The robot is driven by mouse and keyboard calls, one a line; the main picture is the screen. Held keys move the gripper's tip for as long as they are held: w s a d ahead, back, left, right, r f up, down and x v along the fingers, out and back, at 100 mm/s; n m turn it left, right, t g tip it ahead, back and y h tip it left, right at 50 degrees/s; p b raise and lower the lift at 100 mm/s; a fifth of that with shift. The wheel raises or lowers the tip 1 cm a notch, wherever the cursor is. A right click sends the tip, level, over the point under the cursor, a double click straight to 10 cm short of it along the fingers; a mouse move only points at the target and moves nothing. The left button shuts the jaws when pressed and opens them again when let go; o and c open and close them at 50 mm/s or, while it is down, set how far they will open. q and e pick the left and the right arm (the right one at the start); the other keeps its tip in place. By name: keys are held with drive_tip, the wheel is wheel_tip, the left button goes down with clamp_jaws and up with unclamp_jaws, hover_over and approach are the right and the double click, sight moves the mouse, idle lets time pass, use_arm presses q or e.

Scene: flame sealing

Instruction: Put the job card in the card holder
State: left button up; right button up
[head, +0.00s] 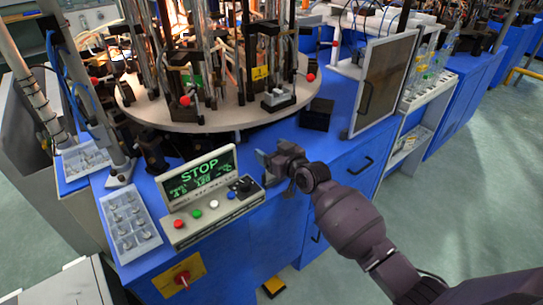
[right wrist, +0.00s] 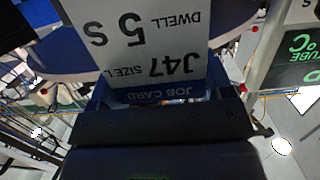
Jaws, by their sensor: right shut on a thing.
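My right gripper (head: 276,160) reaches in from the lower right and is over the blue machine top, just right of the control panel. In the right wrist view a white job card (right wrist: 140,40) with a blue header strip shows upside down, reading J47 SIZE L and DWELL 5 S. The right gripper (right wrist: 150,105) is shut on the card at its header end. In the head view the card is hard to make out at the fingers. I cannot tell for sure which thing is the card holder. My left gripper is not in view.
The control panel (head: 210,190) with a STOP display stands left of my gripper. A black box (head: 317,114) sits behind right, beside a framed panel (head: 383,80). The round turntable (head: 215,117) carries glass tubes and clamps. A parts tray (head: 130,222) lies at left.

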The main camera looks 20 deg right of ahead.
drive_tip(key=shift+f, duration=0.65)
drive_tip(key=shift+f, duration=0.1)
drive_tip(key=shift+f, duration=0.15)
drive_tip(key=o, duration=1)
